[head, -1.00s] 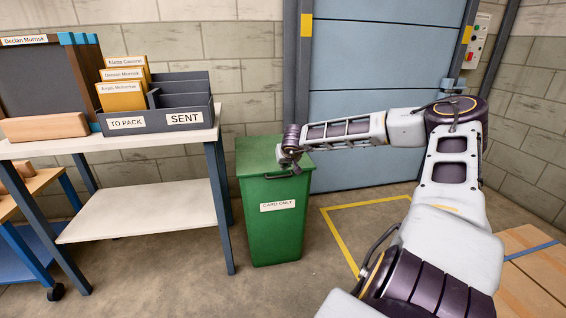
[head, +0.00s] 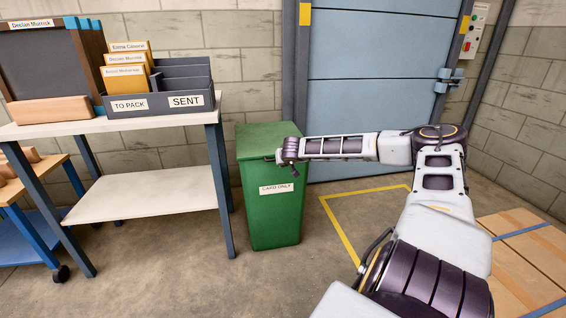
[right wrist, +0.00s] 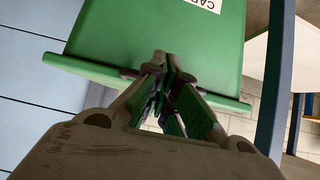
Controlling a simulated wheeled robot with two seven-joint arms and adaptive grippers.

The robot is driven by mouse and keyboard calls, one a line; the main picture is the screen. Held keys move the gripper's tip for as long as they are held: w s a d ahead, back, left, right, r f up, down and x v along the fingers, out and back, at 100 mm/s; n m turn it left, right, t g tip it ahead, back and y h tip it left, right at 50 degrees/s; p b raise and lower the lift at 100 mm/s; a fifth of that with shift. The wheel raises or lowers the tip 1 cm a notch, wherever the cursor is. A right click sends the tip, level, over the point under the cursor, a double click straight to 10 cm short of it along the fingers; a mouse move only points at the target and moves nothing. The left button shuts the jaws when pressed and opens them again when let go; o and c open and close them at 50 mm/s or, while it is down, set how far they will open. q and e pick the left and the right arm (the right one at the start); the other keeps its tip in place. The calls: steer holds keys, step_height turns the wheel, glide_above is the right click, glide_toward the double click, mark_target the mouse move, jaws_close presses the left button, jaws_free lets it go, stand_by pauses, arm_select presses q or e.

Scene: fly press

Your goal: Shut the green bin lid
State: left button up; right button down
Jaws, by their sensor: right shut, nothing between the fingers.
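The green bin (head: 260,210) stands on the floor right of the shelf table, with a "CARD ONLY" label on its front. Its green lid (head: 258,134) lies flat across the top and looks down on the rim. My right gripper (head: 276,161) is at the lid's front edge and hides part of it. In the right wrist view the bin's front (right wrist: 150,25) fills the upper part. There my right gripper (right wrist: 165,62) is shut and empty, its tips close to the bin's front by the lid edge; contact is unclear. My left gripper is out of view.
The shelf table (head: 140,190) with a "TO PACK"/"SENT" tray (head: 160,107) stands close left of the bin. A blue door (head: 380,60) is behind. Cardboard (head: 520,260) lies at the right. Yellow-marked floor (head: 345,238) right of the bin is clear.

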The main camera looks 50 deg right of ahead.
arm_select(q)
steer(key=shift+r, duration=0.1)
arm_select(e)
steer(key=shift+f, duration=0.15)
stand_by(0.4)
steer(key=shift+r+p, duration=1.35)
steer(key=shift+r, duration=0.8)
arm_select(q)
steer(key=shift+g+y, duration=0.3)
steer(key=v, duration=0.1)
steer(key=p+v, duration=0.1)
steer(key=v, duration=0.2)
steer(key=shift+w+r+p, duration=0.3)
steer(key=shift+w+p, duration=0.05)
steer(key=shift+p, duration=0.05)
arm_select(e)
steer(key=s+a+f, duration=0.5)
steer(key=s+a, duration=0.1)
steer(key=s, duration=0.1)
steer(key=shift+a+f, duration=0.1)
steer(key=shift+f, duration=0.1)
